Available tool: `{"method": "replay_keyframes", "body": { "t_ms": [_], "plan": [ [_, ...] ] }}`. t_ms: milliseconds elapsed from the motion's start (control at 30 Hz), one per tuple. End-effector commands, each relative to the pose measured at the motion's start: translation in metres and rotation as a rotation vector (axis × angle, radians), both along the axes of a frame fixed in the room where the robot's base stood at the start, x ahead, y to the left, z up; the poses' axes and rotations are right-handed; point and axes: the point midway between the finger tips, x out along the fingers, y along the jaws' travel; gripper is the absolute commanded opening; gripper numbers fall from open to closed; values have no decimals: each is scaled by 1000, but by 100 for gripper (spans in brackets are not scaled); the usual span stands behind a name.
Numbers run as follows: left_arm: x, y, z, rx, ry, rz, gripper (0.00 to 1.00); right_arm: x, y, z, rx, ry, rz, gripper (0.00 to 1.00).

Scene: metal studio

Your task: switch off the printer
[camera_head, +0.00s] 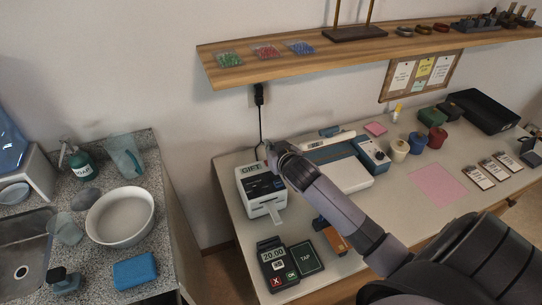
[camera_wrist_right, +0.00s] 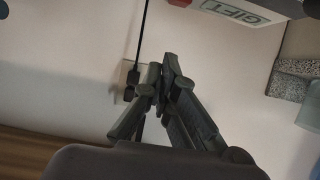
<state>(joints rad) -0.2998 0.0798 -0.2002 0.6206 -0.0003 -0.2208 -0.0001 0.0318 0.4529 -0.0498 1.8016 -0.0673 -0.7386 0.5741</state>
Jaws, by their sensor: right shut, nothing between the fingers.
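The printer is a small white box (camera_head: 262,195) with a GIFT label and a dark front panel; it stands at the left end of the desk with a paper slip coming out. Its GIFT side also shows, upside down, at the top of the right wrist view (camera_wrist_right: 236,12), with a small red part (camera_wrist_right: 180,2) beside it that is cut by the picture edge. My right gripper (camera_head: 270,150) is at the printer's back, near the wall, and partly hides it. In the wrist view its fingertips (camera_wrist_right: 168,62) are together and empty, apart from the printer. My left gripper is out of view.
A black cord runs from the wall plug (camera_head: 259,94) down behind the printer. A wooden shelf (camera_head: 330,55) overhangs the desk. A card terminal (camera_head: 278,268) stands in front, a blue-white machine (camera_head: 340,165) to the right. A sink counter (camera_head: 165,215) lies left across a gap.

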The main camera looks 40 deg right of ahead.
Motion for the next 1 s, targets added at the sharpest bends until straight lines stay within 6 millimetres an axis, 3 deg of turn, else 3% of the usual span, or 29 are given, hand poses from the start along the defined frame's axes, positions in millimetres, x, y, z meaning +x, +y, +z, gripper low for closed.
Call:
{"method": "replay_keyframes", "body": {
  "t_ms": [33, 100, 300, 767, 1000],
  "plan": [
    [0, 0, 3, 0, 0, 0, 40, 8, -2, -2, 0, 1, -1, 0],
    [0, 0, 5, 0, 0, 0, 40, 3, -1, -17, 0, 7, -1, 0],
    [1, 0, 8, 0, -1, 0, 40, 0, 1, -37, 1, 2, 1, 0],
    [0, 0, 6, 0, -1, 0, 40, -1, 1, -43, 0, -1, 1, 0],
    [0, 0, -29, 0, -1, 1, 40, -5, 4, -61, -14, -86, 2, 0]
  ]
}}
